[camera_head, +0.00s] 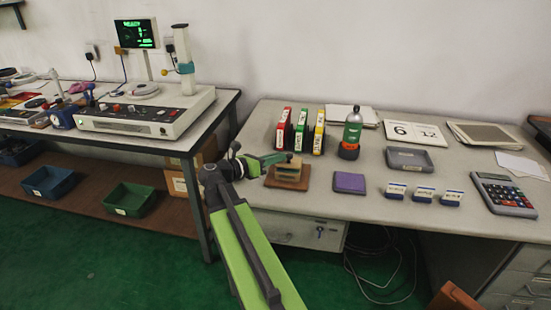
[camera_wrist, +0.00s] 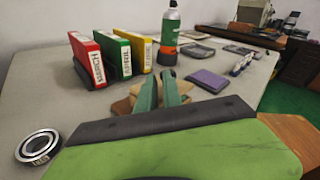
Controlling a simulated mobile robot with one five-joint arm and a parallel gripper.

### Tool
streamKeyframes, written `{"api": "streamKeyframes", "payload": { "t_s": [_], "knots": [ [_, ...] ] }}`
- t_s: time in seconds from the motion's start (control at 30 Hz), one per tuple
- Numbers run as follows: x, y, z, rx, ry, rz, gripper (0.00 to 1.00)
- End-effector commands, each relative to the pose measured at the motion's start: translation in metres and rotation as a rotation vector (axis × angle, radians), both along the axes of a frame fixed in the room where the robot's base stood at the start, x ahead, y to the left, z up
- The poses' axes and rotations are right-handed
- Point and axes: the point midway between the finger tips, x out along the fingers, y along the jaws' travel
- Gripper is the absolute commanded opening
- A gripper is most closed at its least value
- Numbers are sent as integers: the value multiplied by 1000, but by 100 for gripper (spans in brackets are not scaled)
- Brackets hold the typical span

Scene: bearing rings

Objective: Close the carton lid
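My gripper (camera_head: 286,158) reaches over the left part of the right-hand desk, above a brown block on a flat base (camera_head: 288,174). In the wrist view its two green fingers (camera_wrist: 160,78) stand a little apart, with no held thing visible between them. The block shows partly behind the fingers in the wrist view (camera_wrist: 203,82). A brown cardboard carton (camera_head: 178,186) with a white label stands under the left bench, partly hidden by the bench leg. I cannot make out its lid. My gripper is well above it and to its right.
On the desk stand red, green and yellow binders (camera_head: 301,131), a green bottle (camera_head: 352,132), a purple pad (camera_head: 349,182) and a calculator (camera_head: 502,194). A metal bearing ring (camera_wrist: 38,147) lies at the wrist view's left.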

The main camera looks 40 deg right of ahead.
Motion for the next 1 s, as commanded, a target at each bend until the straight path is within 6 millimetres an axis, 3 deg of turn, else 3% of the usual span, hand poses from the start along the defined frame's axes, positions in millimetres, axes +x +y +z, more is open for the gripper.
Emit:
{"api": "streamKeyframes", "payload": {
  "t_s": [0.03, 0.27, 0.3, 0.33, 1.0],
  "knots": [
    [-14, -9, -2, 3, 0, -37, 42],
    [-16, -11, -2, 5, -1, -42, 39],
    [-7, 1, -2, 2, -1, -17, 40],
    [-7, 0, -2, 2, -2, -16, 45],
    [7, 48, 8, 0, 0, -4, 45]
  ]
}}
